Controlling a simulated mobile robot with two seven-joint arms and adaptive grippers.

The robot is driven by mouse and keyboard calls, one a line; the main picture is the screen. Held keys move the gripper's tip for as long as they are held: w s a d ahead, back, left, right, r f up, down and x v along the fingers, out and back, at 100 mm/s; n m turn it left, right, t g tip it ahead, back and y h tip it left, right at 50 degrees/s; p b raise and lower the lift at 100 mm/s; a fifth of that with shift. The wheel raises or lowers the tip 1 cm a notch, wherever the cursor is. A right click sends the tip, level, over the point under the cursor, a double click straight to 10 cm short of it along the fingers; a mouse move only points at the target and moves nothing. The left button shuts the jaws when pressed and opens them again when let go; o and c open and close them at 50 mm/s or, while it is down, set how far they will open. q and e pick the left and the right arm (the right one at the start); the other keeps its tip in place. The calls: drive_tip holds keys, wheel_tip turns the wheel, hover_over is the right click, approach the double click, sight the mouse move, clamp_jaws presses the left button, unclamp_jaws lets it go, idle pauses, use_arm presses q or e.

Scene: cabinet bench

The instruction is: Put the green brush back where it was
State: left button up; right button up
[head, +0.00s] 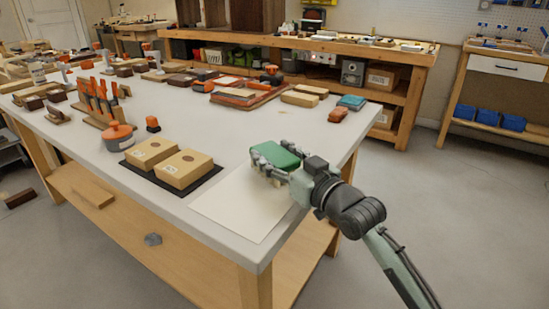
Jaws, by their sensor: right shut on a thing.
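The green brush (275,154) is a green block near the right end of the white bench. My right gripper (277,163) comes in from the lower right and is shut on it. The fingers hide part of its right side. The brush is over the far part of a pale sheet (240,205) on the bench. I cannot tell whether it touches the surface. My left gripper is out of view.
Two wooden blocks with round holes (183,168) sit on a black mat left of the sheet. An orange-lidded pot (118,137) stands beyond them. An orange block (338,115) and a teal block (352,102) lie near the far right edge. The bench between is clear.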

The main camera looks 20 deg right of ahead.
drive_tip(key=shift+f, duration=0.4)
drive_tip(key=o, duration=1.2)
drive_tip(key=shift+o, duration=0.2)
